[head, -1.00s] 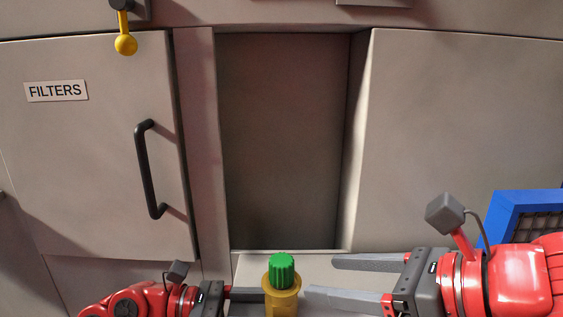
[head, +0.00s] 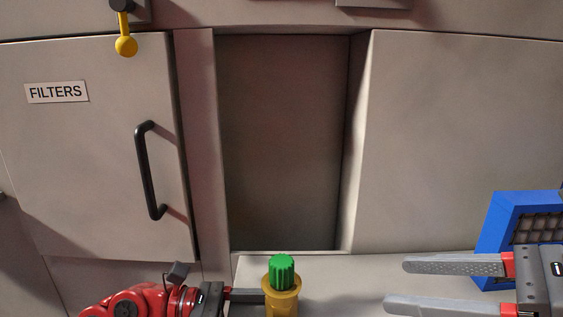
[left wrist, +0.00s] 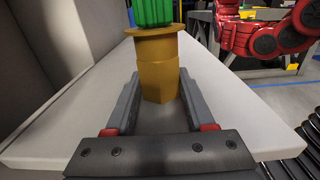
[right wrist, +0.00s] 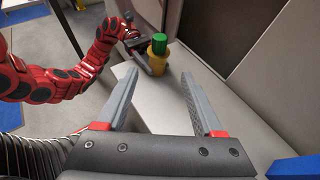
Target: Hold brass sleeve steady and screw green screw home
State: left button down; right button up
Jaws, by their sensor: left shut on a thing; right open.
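The brass sleeve (head: 283,297) stands upright on the white bench in the head view, with the green screw (head: 282,271) sitting in its top. My left gripper (head: 262,295) is shut on the sleeve from the left, and its fingers lie on both sides of the sleeve body (left wrist: 158,82) below the flange in the left wrist view. The green screw (left wrist: 152,12) is cut off at the top there. My right gripper (head: 395,285) is open and empty, well to the right of the sleeve. In the right wrist view the screw (right wrist: 159,43) and sleeve (right wrist: 157,62) stand beyond its open fingers (right wrist: 165,90).
A blue crate (head: 497,228) with a dark grid stands at the right. A grey cabinet door marked FILTERS (head: 110,150) with a black handle is at the left, beside a recess (head: 280,140). The bench top (head: 345,275) between the sleeve and my right gripper is clear.

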jog(key=g, duration=0.1)
send_near(292, 273)
jog(key=shift+n, duration=0.4)
jog(key=shift+x, duration=5.05)
grip_shut()
jog(key=shift+w, duration=0.1)
grip_release()
